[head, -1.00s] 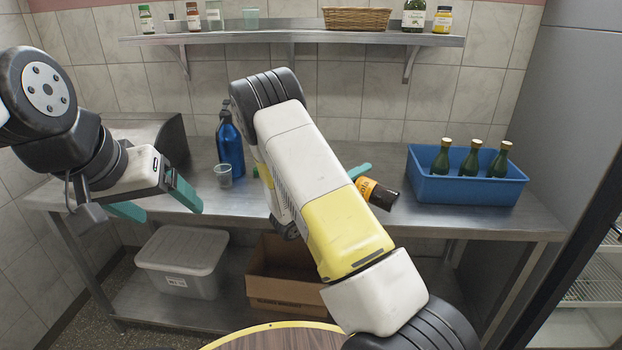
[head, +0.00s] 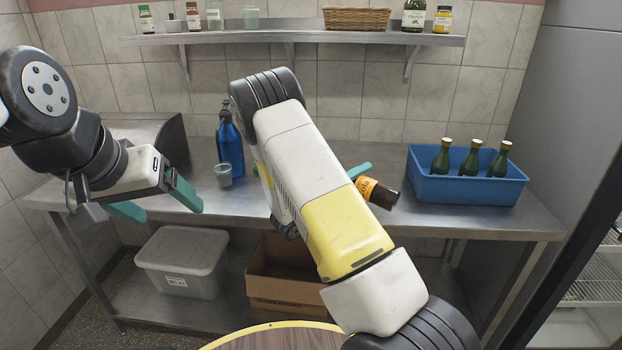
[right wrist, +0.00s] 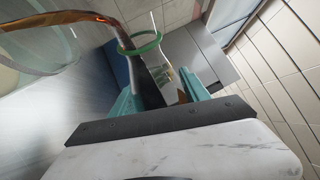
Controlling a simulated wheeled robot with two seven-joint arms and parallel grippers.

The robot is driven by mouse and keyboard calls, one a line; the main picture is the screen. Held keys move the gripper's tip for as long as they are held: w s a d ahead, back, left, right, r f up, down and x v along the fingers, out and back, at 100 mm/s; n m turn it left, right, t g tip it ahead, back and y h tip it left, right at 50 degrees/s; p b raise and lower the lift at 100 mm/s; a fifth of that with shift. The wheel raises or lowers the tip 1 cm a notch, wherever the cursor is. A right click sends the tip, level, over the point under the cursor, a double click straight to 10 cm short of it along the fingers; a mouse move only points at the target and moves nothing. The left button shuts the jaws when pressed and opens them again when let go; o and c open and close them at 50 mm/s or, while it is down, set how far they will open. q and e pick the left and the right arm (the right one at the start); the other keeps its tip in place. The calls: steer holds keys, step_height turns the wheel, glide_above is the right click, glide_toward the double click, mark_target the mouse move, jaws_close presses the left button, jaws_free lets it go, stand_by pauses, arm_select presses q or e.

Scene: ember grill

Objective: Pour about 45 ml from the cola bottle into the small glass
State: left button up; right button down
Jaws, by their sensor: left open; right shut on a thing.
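The cola bottle (head: 381,194), dark with an orange label, lies tilted over the counter in the head view; its neck is hidden behind my right arm. My right gripper (right wrist: 155,88) is shut on it in the right wrist view, where the dark bottle side (right wrist: 150,86) shows between the teal fingers. A curved brown streak crosses the upper left there, by a large clear glass shape (right wrist: 38,62); I cannot tell how much liquid is in it. A small clear glass (head: 223,175) stands upright on the counter. My left gripper (head: 156,202) is open and empty, left of that glass.
A blue bottle (head: 230,147) stands just behind the glass. A blue crate (head: 465,190) with green bottles is on the right of the counter (head: 430,222). A wall shelf (head: 290,40) holds jars and a basket. A bin (head: 182,250) and a cardboard box (head: 285,290) sit below.

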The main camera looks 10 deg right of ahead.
stand_by(0.6)
steer(key=m, duration=0.1)
steer(key=f+m+g, duration=0.1)
steer(key=m, duration=0.1)
steer(key=shift+s+d+f+y, duration=0.3)
steer(key=shift+d+f+y, duration=0.05)
steer(key=shift+y, duration=0.05)
steer(key=shift+w+a+r+m, duration=0.1)
steer(key=shift+r+m, duration=0.2)
steer(key=shift+r, duration=0.35)
steer(key=shift+a+r, duration=0.1)
steer(key=shift+r+m, duration=0.4)
steer(key=shift+r, duration=0.3)
steer(key=shift+g+y, duration=0.3)
